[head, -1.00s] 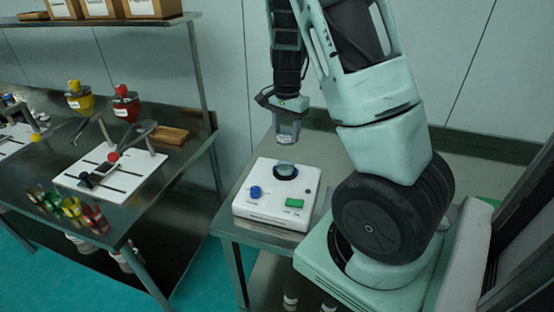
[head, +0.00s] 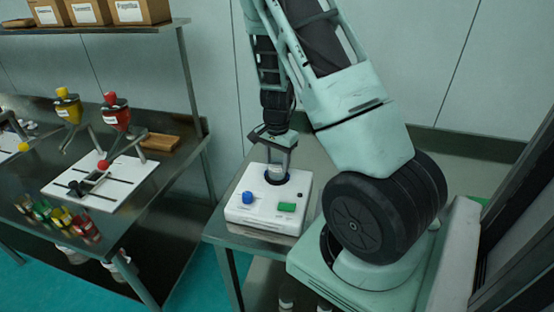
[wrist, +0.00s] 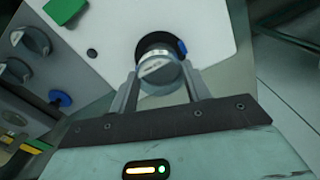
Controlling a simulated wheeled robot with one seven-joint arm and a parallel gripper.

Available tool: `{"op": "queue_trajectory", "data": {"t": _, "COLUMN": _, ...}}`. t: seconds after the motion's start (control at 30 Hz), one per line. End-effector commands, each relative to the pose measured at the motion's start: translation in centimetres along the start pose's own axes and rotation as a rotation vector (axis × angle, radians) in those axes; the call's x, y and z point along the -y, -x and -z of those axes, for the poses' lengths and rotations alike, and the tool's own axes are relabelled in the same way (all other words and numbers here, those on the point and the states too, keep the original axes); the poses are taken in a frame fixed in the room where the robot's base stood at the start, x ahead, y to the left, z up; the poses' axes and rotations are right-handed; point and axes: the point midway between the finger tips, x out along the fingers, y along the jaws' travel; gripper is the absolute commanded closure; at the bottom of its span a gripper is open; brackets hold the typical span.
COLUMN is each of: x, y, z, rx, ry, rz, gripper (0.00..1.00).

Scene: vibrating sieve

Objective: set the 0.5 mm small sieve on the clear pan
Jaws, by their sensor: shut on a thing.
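The small sieve (wrist: 158,72) is a short, clear-grey cylinder with a pale label, too small to read, in the wrist view. My gripper (wrist: 157,90) is shut on it, one finger on each side. In the head view the sieve (head: 277,173) hangs upright below my gripper (head: 279,152), right over the dark round seat of the white shaker machine (head: 245,212). The clear pan cannot be told apart from the sieve in this moment; whether the two touch cannot be told.
At left, another bench holds a white board (head: 75,196) with red and yellow funnels. Boxes (head: 88,12) stand on the shelf above.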

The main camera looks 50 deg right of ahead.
Motion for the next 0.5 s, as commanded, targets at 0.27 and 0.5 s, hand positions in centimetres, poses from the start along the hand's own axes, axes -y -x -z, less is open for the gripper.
{"op": "queue_trajectory", "data": {"t": 0.27, "x": 0.0, "y": -0.03, "z": 0.01, "rx": 0.0, "ry": 0.0, "rz": 0.0, "gripper": 0.3}}
{"op": "queue_trajectory", "data": {"t": 0.5, "x": 0.11, "y": 0.9, "z": 0.03, "rx": -0.002, "ry": 0.002, "rz": 0.003, "gripper": 0.3}}
